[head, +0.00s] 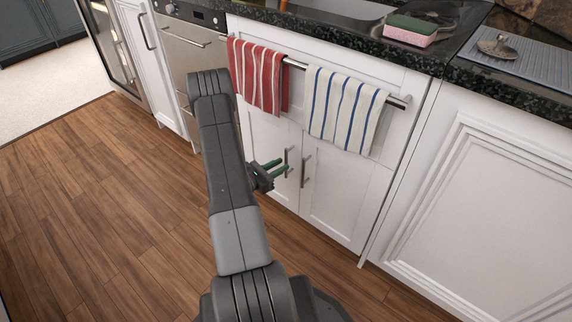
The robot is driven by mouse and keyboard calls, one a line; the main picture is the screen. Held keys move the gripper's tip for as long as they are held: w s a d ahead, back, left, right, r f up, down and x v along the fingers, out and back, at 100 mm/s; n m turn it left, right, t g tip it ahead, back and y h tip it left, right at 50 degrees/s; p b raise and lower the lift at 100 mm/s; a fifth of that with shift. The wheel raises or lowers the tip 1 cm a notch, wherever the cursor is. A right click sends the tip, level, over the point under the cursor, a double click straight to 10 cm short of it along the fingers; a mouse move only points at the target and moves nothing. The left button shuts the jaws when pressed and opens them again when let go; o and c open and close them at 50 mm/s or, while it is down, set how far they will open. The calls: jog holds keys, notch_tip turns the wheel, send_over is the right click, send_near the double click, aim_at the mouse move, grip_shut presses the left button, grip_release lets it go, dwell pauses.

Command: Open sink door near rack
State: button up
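The white sink cabinet has two closed doors below the towel bar. The left door (262,131) is partly hidden by my arm, and the right door (340,205) is mostly clear. Each has a vertical metal handle near the middle seam: the left handle (287,161) and the right handle (305,171). My gripper (283,165) is at the left handle, with its two greenish fingers apart and pointing right toward it. I cannot tell whether the fingers touch the handle or stand around it. The sink (345,8) is partly in view at the top.
A metal towel bar (400,100) crosses the cabinet front, with a red striped towel (260,75) and a white-blue striped towel (345,108). A sponge (411,31) and a grey ridged drainer (520,62) are on the dark counter. Wood floor (90,210) is clear at left.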

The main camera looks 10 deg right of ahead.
aim_at(286, 177)
jog(key=shift+x, duration=1.65)
grip_shut()
